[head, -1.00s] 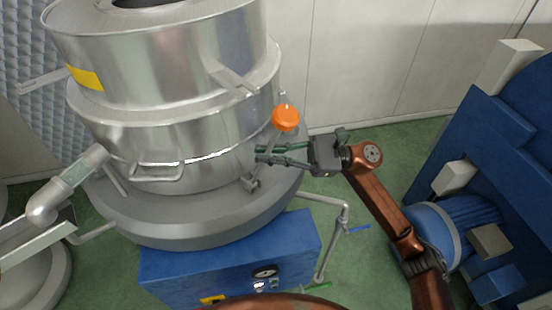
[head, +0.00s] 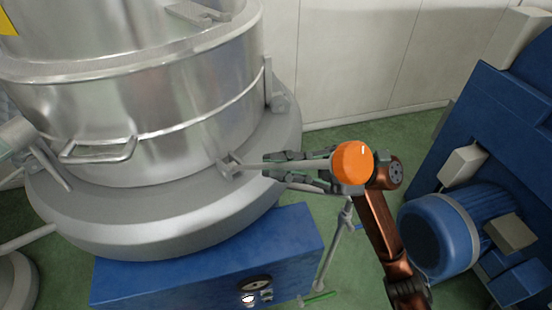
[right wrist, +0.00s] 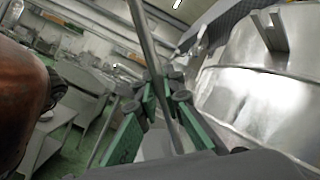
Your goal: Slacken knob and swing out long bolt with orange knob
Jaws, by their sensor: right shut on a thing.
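The orange knob (head: 353,162) is in the head view, in front of my right gripper's palm. Its long bolt (right wrist: 147,40) shows in the right wrist view as a thin grey rod between the green finger pads. The bolt leans outward, away from the steel vessel, from its pivot bracket (head: 228,167) on the lower rim. My right gripper (head: 265,166) is shut on the bolt, fingers pointing left toward the vessel. In the head view most of the bolt is hard to make out among the fingers. The slotted lug (head: 200,13) on the upper ring is empty. My left gripper is not in view.
The steel vessel (head: 150,95) with a handle (head: 98,150) stands on a round grey base above a blue cabinet (head: 200,262). A blue motor (head: 437,233) and blue machine stand at the right. A pipe with a valve lies below.

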